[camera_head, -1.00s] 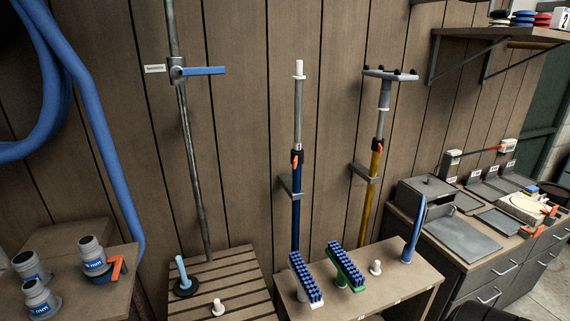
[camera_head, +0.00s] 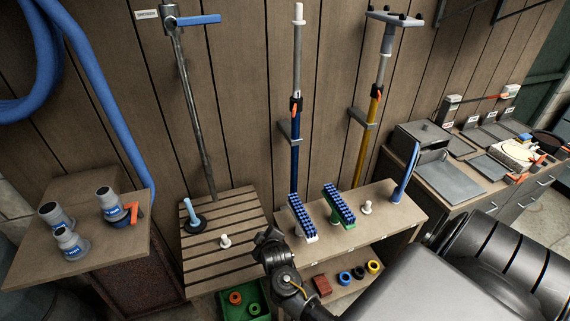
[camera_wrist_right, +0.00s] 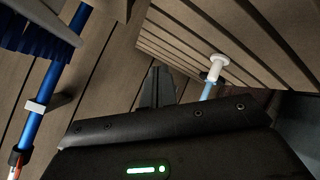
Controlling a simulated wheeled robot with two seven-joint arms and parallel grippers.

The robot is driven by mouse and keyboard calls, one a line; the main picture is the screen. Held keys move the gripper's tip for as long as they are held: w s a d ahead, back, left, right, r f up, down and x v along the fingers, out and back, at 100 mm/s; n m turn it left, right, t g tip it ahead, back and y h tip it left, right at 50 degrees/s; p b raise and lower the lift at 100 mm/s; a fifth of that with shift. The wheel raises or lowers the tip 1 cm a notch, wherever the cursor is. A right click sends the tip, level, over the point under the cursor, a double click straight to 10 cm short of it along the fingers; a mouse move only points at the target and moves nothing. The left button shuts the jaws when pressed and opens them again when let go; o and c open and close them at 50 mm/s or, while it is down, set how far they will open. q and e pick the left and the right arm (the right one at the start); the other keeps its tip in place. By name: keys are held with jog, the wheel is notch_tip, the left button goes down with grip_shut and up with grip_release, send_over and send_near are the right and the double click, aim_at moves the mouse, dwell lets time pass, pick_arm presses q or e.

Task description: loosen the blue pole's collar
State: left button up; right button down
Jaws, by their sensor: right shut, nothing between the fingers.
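The blue pole (camera_head: 294,152) stands upright against the plank wall in the head view. Its dark collar (camera_head: 296,104) has an orange lever and sits where the grey upper tube meets the blue tube. In the right wrist view, the blue pole (camera_wrist_right: 38,124) runs along the left side, and the orange-marked collar (camera_wrist_right: 15,160) is at the lower left edge, partly cut off. My right gripper (camera_wrist_right: 158,87) is shut and empty, apart from the pole. In the head view, my right arm reaches in from the lower right, below the collar. My left gripper is out of view.
A grey bracket (camera_head: 289,131) holds the blue pole. A yellow pole (camera_head: 369,135) stands to its right. Blue-bristled brushes (camera_head: 302,217) and a white peg (camera_head: 366,207) stand on the bench below. A slatted stand (camera_head: 222,219) is left of the bench.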

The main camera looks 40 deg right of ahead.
aim_at(296, 107)
jog(key=w+d+r+h, duration=0.3)
jog(key=w+r+h, duration=0.1)
jog(key=r, duration=0.7)
jog(key=w+d+r+g+h+p, duration=0.1)
jog(key=w+r+h, duration=0.3)
jog(key=r, duration=0.7)
jog(key=w+d+r+g+h, duration=0.1)
jog(key=w+d+r+h, duration=0.2)
jog(key=r, duration=0.7)
jog(key=shift+w+d+r+n+h+p, duration=0.4)
jog(key=shift+d+h, duration=0.3)
jog(key=shift+d, duration=0.15)
jog(key=w+d+p, duration=0.1)
jog(key=d+p, duration=0.5)
jog(key=d, duration=0.5)
jog(key=shift+w+d, duration=0.2)
jog(key=shift+d, duration=0.05)
